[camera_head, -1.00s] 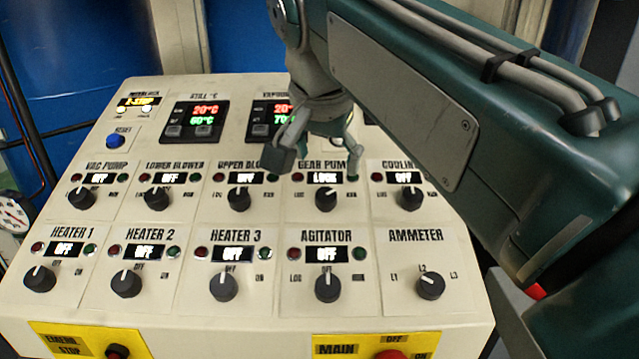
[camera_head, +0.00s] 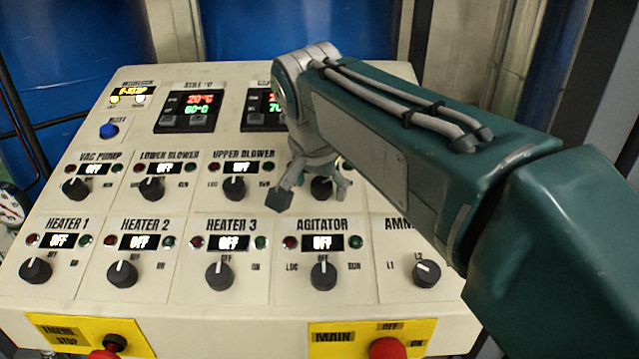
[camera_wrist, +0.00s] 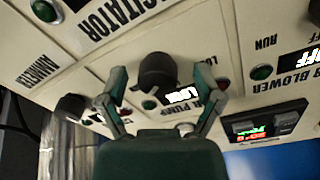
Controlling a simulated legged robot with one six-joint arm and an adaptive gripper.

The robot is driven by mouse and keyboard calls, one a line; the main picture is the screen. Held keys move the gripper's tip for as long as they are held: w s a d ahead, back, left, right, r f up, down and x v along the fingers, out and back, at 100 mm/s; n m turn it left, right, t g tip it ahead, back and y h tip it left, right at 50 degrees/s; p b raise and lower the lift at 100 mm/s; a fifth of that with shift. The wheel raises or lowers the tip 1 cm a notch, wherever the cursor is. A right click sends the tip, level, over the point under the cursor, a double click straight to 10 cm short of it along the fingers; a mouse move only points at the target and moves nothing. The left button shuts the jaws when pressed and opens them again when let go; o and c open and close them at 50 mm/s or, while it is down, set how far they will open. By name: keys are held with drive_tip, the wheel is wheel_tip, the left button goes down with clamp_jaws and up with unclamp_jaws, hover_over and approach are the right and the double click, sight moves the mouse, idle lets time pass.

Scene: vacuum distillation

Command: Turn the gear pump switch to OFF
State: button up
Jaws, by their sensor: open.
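The gear pump switch is a round black knob (camera_head: 322,187) in the upper row of the panel, partly behind my gripper in the head view. In the wrist view the knob (camera_wrist: 158,70) stands between and just beyond the fingertips. Its lit display (camera_wrist: 182,95) appears to read LOCK, and part of the PUMP label shows. My gripper (camera_head: 312,196) is open and empty, its two fingers apart on either side of the knob; I cannot tell whether either finger touches it. My arm hides the gear pump label and display in the head view.
The upper blower knob (camera_head: 236,189) is close left of my gripper. Blue drums (camera_head: 290,30) stand behind.

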drive_tip(key=c, duration=1.2)
drive_tip(key=shift+o, duration=0.2)
drive_tip(key=shift+n, duration=0.3)
drive_tip(key=n, duration=0.5)
drive_tip(key=shift+s+d, duration=0.1)
drive_tip(key=n, duration=0.6)
drive_tip(key=shift+y, duration=0.3)
drive_tip(key=shift+n, duration=0.3)
